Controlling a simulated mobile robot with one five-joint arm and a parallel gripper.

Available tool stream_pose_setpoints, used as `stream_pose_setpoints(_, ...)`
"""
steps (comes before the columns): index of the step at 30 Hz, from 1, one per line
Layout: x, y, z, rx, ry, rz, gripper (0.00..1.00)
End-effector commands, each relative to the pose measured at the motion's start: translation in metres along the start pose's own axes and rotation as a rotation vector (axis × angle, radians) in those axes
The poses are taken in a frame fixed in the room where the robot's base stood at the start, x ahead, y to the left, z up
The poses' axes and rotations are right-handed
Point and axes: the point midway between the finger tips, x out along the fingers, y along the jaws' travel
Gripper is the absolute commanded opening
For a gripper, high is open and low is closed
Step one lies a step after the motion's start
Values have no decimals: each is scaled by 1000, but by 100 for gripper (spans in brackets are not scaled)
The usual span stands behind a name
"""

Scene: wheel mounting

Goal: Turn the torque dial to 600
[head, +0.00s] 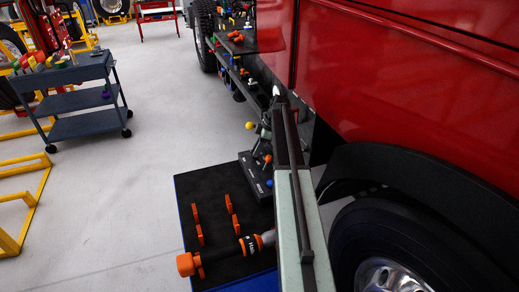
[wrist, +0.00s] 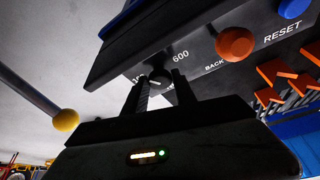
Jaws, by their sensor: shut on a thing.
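The dark torque dial (wrist: 160,77) is on the sloping black control panel (wrist: 205,40) in the wrist view. My gripper (wrist: 161,88) is shut on the dial, one finger on each side. The label 600 is to the upper right of the dial, and another label at its left is partly hidden. A small light mark shows on the dial, but its exact setting is hard to read. In the head view the control box (head: 254,183) sits on the dark mat, and my gripper (head: 266,130) is above it, partly hidden by my arm.
A yellow-tipped lever (wrist: 66,119) is at the left. An orange-and-black tool (head: 215,257) lies on the mat (head: 215,215).

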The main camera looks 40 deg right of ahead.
Motion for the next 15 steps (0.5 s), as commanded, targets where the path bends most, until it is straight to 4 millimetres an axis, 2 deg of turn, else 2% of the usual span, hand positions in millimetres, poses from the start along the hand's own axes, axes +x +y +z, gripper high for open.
stream_pose_setpoints(15, 1, -4, -4, 51, 5, 12, 0)
